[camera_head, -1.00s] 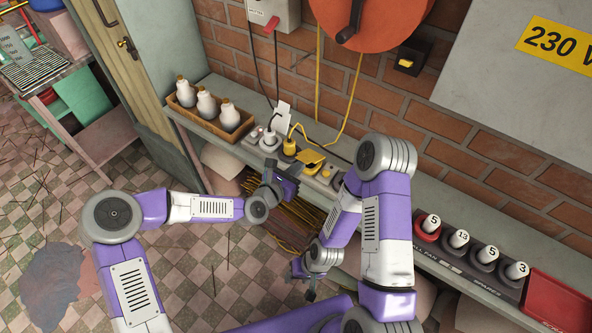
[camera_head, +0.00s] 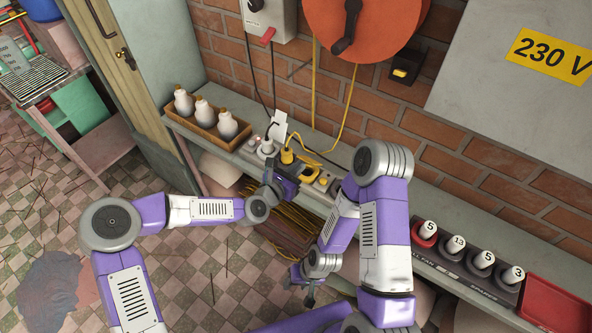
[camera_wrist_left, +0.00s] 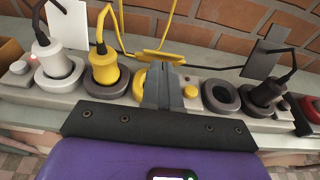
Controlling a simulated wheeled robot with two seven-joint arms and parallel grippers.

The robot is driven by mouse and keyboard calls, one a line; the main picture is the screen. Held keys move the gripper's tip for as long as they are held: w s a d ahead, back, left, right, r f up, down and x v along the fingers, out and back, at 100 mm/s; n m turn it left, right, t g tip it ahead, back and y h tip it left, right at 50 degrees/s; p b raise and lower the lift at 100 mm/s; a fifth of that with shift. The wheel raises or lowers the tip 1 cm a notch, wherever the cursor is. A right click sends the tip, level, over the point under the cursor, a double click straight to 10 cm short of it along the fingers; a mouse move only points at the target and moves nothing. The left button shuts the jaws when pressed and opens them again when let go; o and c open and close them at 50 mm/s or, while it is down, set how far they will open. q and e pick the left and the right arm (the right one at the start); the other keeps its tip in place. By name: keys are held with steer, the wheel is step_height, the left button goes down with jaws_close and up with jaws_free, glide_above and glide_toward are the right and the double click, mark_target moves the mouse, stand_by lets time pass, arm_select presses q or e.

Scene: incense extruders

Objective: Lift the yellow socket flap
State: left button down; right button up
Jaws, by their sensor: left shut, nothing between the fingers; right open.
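The yellow socket flap (camera_wrist_left: 158,57) shows in the left wrist view as a thin plate, tilted up at the back of its socket just behind my fingertips. The yellow socket ring (camera_wrist_left: 140,82) shows beside the fingers; part of it is hidden by them. My left gripper (camera_wrist_left: 162,80) is shut and empty, its fingertips over the socket at the flap. Whether they touch the flap I cannot tell. In the head view my left gripper (camera_head: 297,168) partly covers the yellow socket (camera_head: 308,171). My right gripper (camera_head: 307,289) is open and empty, low in front of the shelf.
A yellow plug (camera_wrist_left: 109,76) and a white plug (camera_wrist_left: 60,66) sit left of the flap. A yellow button (camera_wrist_left: 190,91), an empty dark socket (camera_wrist_left: 221,97) and a dark plug (camera_wrist_left: 266,92) are to the right. Cables hang behind. A wooden box of bottles (camera_head: 222,139) stands at left.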

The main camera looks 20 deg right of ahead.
mark_target(307, 159)
arm_select(q)
steer(key=shift+w+d+r+p, duration=0.2)
steer(key=shift+w+d+r, duration=0.2)
steer(key=shift+r, duration=0.1)
steer(key=shift+w+d+r+p, duration=0.15)
steer(key=shift+w+d+r, duration=0.1)
steer(key=shift+d+r, duration=0.2)
steer(key=shift+w+d+r, duration=0.25)
steer(key=shift+w+d, duration=0.25)
steer(key=shift+d, duration=0.1)
steer(key=shift+w+d+r, duration=0.2)
steer(key=shift+w+d, duration=0.25)
steer(key=shift+d, duration=0.1)
steer(key=shift+d, duration=0.1)
steer(key=shift+r+b+x, duration=0.25)
steer(key=shift+b+x, duration=0.1)
steer(key=shift+x, duration=0.7)
steer(key=shift+w, duration=0.1)
